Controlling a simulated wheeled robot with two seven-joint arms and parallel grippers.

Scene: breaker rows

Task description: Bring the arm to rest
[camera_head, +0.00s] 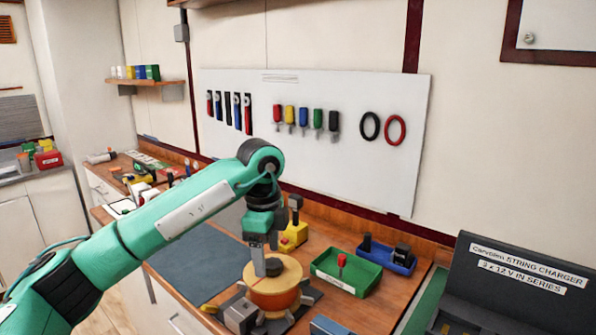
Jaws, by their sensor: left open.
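My left arm (200,205) is green and reaches in from the lower left, bending down at a dark joint. My left gripper (265,270) points down over the round, yellow-topped orange piece (285,287) on the bench. The jaws are open. A dark part shows at the fingertips; whether the fingers touch the round piece I cannot tell. My right gripper is not in view.
The wooden bench (325,240) holds a green tray (346,270) with a red-topped item, a blue tray (386,254), and a yellow block (292,238). A dark charger box (520,280) stands right. A tool board (345,120) hangs behind. A dark mat (200,262) lies left.

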